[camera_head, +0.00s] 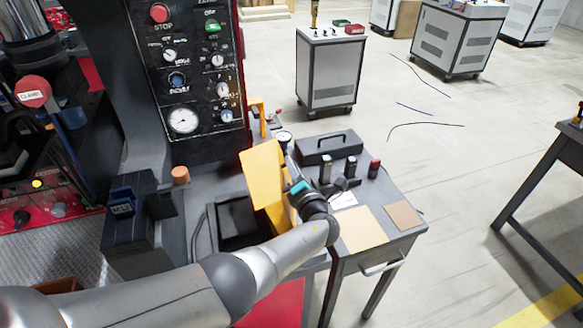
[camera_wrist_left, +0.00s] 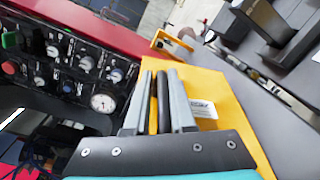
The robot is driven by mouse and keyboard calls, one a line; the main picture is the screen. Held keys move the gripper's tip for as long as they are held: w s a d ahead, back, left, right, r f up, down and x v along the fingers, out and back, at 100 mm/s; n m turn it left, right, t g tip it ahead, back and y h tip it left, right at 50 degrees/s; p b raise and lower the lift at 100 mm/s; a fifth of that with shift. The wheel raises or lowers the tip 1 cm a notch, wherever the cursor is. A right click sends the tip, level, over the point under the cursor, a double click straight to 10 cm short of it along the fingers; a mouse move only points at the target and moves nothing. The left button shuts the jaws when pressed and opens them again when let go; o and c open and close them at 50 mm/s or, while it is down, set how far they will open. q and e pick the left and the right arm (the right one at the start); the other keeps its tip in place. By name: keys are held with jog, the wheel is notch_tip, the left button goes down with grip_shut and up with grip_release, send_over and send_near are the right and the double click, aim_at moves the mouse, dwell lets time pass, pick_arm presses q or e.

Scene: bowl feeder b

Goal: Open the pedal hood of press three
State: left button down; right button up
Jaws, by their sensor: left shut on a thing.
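The yellow pedal hood (camera_head: 262,172) stands steeply raised beside an open dark box (camera_head: 236,222) in the head view. In the left wrist view the hood's yellow panel (camera_wrist_left: 222,92) with a small white label fills the middle right. My left gripper (camera_head: 289,168) is at the hood's right side. In the wrist view its fingers (camera_wrist_left: 161,88) are shut on the hood, with a dark bar and a yellow edge between them. The exact contact is partly hidden by the fingers. My right gripper is not in view.
A black control panel (camera_head: 190,72) rises behind the hood. A grey side table (camera_head: 379,181) on the right holds a black case (camera_head: 327,147), small cylinders and flat pads. A dark block (camera_head: 133,222) stands to the left. Open floor (camera_head: 460,180) lies farther right.

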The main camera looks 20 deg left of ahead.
pick_arm(q)
jog(key=shift+s+f, duration=0.15)
jog(key=shift+f, duration=0.2)
jog(key=c, duration=1)
grip_release()
jog(key=shift+c, duration=0.2)
jog(key=shift+o, duration=0.8)
jog(key=shift+r, duration=0.15)
jog(key=p+v, duration=0.5)
jog(key=v, duration=1)
jog(key=shift+r, duration=0.1)
